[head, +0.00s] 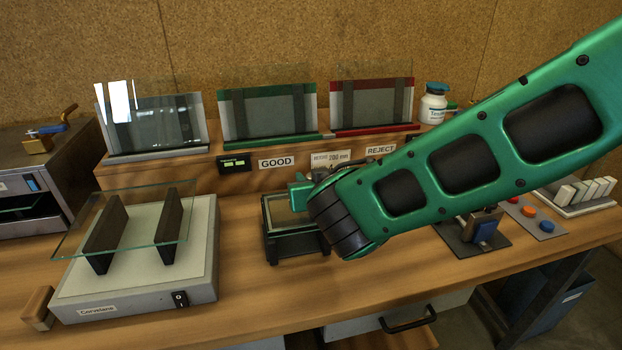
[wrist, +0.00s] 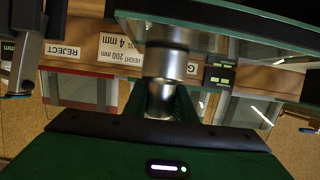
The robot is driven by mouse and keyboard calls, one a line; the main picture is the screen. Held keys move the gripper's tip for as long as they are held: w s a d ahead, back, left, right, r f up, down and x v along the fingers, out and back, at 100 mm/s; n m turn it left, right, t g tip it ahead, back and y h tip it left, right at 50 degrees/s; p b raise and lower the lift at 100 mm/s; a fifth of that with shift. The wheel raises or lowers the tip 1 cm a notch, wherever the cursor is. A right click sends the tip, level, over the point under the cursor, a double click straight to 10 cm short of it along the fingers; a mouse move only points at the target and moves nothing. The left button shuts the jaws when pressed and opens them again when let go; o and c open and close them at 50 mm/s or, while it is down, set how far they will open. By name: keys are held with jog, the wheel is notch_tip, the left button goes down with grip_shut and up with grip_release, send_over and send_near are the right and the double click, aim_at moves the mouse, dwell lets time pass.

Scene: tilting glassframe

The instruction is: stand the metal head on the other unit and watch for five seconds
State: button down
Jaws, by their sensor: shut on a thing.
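The metal head (wrist: 165,75) is a silver cylinder, seen in the wrist view between the fingers of my gripper (wrist: 163,108), which is shut on it. The wrist picture is upside down; the cylinder's far end reaches a dark-edged glass panel (wrist: 225,42). I cannot tell whether they touch. In the head view, a small dark-framed glass unit (head: 268,240) stands mid-bench, partly behind my arm; my arm hides the head there. At the left, the pale Corvelane unit (head: 135,285) carries a clear glass sheet (head: 80,232) on two black supports.
Behind are three racks with glass panes on a wooden ledge (head: 200,176), labelled GOOD (head: 277,162) and REJECT (head: 381,148). A black display (head: 234,164) shows green readouts. A white bottle (head: 433,104) stands at the back. Bare bench lies between the two units.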

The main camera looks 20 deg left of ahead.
jog(key=c, duration=1.5)
grip_release()
jog(key=shift+s+d+r, duration=0.15)
jog(key=shift+s+r, duration=0.05)
jog(key=shift+s, duration=0.15)
jog(key=v, duration=1.1)
jog(key=shift+s, duration=0.1)
jog(key=shift+d, duration=0.1)
